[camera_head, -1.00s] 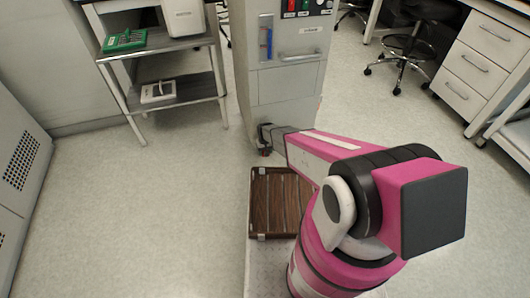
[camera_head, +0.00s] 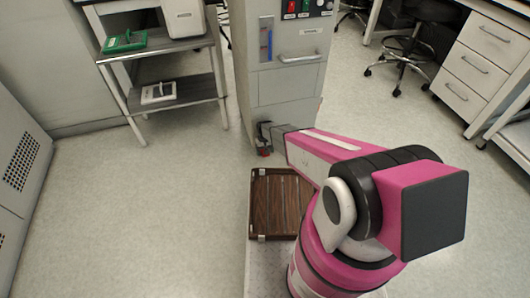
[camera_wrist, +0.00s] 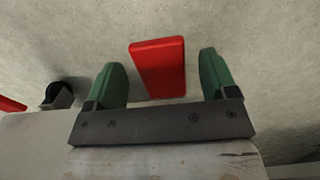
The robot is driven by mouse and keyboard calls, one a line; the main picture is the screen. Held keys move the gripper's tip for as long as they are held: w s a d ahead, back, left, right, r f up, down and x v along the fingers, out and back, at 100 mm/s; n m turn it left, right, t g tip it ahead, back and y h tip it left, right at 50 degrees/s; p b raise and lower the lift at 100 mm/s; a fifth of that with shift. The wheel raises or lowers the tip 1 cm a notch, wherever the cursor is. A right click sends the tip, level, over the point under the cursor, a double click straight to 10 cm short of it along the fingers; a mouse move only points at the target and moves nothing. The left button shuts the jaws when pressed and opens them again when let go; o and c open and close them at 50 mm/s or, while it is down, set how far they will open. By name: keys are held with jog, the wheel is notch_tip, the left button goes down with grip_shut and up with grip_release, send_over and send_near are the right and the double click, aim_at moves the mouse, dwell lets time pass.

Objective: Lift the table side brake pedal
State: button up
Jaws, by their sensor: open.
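The red brake pedal (camera_wrist: 158,68) shows in the wrist view as a flat red tab over the pale floor. My gripper (camera_wrist: 161,62) is open, with one green finger on each side of the pedal and a visible gap on both sides. Whether the pedal lies at the same depth as the fingertips is hard to tell. In the head view my gripper (camera_head: 265,136) is low at the front left foot of the grey cabinet (camera_head: 285,85), and a small red pedal part (camera_head: 264,152) shows just below it.
A second red piece (camera_wrist: 10,104) and a dark caster (camera_wrist: 58,95) lie left in the wrist view. A two-tier metal cart (camera_head: 175,93) stands left of the cabinet. White drawers (camera_head: 475,65) and a stool (camera_head: 405,45) are right. Floor between is clear.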

jog(key=r, duration=0.4)
jog(key=shift+s+a+r, duration=0.15)
jog(key=shift+s+a, duration=0.1)
jog(key=shift+s, duration=0.15)
jog(key=s+a+r, duration=0.6)
jog(key=s+a, duration=0.1)
jog(key=shift+s+a, duration=0.25)
jog(key=shift+s, duration=0.1)
jog(key=shift+r, duration=0.1)
jog(key=w+d+f+t, duration=0.1)
jog(key=w+d, duration=0.7)
jog(key=f, duration=1)
jog(key=shift+w+f, duration=0.2)
jog(key=shift+f, duration=0.15)
